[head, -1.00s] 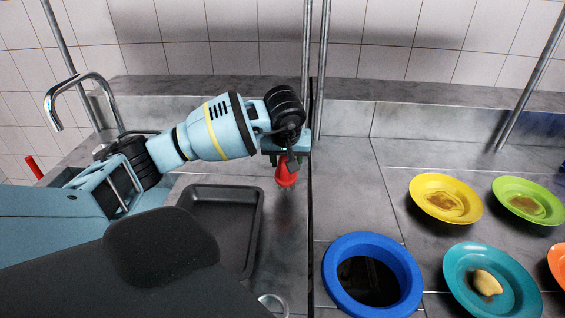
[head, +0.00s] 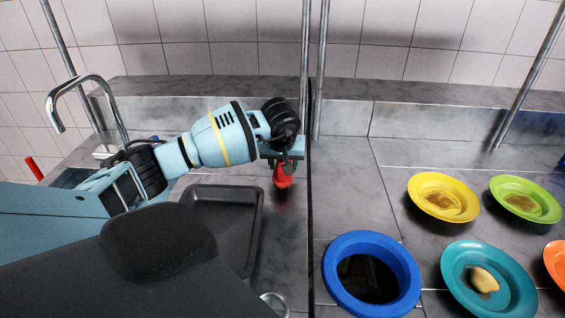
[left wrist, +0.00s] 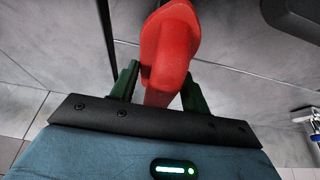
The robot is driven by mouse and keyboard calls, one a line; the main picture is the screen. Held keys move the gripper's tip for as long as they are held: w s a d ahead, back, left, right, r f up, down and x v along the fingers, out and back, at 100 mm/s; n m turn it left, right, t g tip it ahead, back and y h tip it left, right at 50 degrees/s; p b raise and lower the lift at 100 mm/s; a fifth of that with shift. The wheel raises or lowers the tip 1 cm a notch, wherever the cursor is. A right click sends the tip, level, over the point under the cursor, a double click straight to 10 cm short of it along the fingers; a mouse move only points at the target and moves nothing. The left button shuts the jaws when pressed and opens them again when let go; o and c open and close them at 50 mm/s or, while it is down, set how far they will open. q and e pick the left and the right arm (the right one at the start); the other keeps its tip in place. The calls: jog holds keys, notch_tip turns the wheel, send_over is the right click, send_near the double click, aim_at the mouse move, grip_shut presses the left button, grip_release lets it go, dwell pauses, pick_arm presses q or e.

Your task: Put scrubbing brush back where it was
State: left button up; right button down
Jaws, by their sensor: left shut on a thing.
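The scrubbing brush (head: 283,178) shows as a red piece below my left gripper (head: 284,160) in the head view, over the steel counter behind and right of the dark tray. In the left wrist view the red brush (left wrist: 168,50) sits between the two green fingers of my left gripper (left wrist: 160,85), which is shut on it. The brush's lower end is near the counter; I cannot tell whether it touches. The bristles cannot be made out. My right gripper is not in view.
A dark tray (head: 258,235) lies left of the counter seam. A blue-rimmed round opening (head: 335,290) is right of it. Yellow (head: 414,190), green (head: 552,212) and teal (head: 452,285) plates with food stand at the right. Vertical poles (head: 318,80) rise close behind my left gripper. A faucet (head: 55,115) stands at left.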

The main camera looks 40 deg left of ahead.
pick_arm(q)
jog(key=shift+f, duration=0.1)
jog(key=o, duration=0.9)
jog(key=shift+s+r, duration=0.1)
jog(key=shift+r, duration=0.4)
jog(key=v, duration=1.1)
jog(key=shift+d+r, duration=0.1)
jog(key=shift+d, duration=0.05)
jog(key=shift+s, duration=0.1)
